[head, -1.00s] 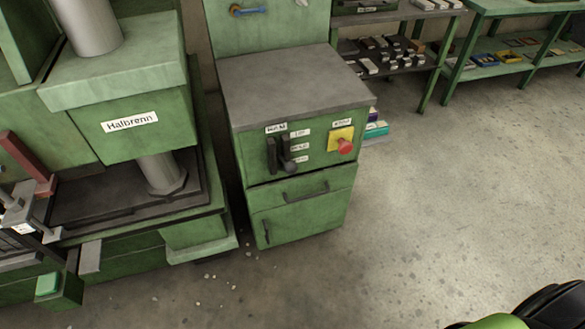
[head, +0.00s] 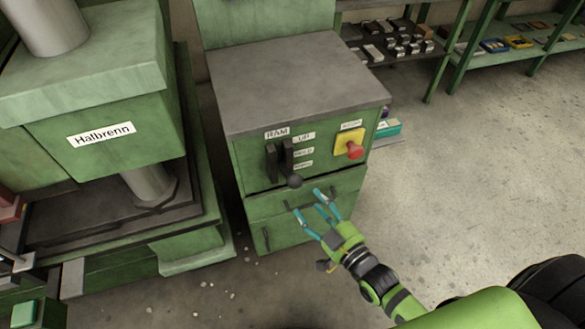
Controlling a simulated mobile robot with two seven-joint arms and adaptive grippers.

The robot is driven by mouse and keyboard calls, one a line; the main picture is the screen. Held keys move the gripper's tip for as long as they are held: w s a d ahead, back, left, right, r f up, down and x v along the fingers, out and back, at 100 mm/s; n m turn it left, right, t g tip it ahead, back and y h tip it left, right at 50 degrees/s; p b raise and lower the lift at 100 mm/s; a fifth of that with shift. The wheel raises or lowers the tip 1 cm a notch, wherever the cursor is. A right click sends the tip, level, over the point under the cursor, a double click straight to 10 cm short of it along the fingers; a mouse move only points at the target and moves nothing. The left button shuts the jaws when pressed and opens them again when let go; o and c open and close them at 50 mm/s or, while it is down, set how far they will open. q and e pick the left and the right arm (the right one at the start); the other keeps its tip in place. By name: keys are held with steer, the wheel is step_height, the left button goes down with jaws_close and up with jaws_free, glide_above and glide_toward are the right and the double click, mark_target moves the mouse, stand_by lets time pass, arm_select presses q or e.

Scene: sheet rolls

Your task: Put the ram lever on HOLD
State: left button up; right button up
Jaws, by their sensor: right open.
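The ram lever (head: 294,181) is a dark handle with a round knob on the front of the green control cabinet (head: 262,207), under a label reading RAM (head: 277,133). Its slot has a column of small labels to its right: UP at the top, a middle one (head: 303,152) and a bottom one, both too small to read surely. The knob hangs low, below the bottom label. My right gripper (head: 309,203) is open and empty, its teal fingers just below the knob in the picture and in front of the drawer, apart from the lever. My left gripper is not in view.
A red stop button (head: 355,151) on a yellow plate sits right of the lever. The green press marked Halbrenn (head: 100,134) stands at left. Shelves with metal blocks (head: 396,40) stand behind. The floor at right is clear.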

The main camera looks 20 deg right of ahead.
mark_target(300, 186)
steer(key=r, duration=0.1)
steer(key=w+r, duration=0.1)
steer(key=shift+a+r+t, duration=0.25)
steer(key=shift+r+t, duration=0.1)
steer(key=shift+t, duration=0.05)
steer(key=x, duration=0.5)
steer(key=shift+w+a+p, duration=0.2)
steer(key=shift+w+p, duration=0.05)
steer(key=shift+p, duration=0.05)
steer(key=shift+w, duration=0.25)
steer(key=shift+w+a, duration=0.1)
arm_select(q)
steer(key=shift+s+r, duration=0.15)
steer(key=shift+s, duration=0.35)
arm_select(e)
steer(key=shift+r, duration=0.1)
jaws_close()
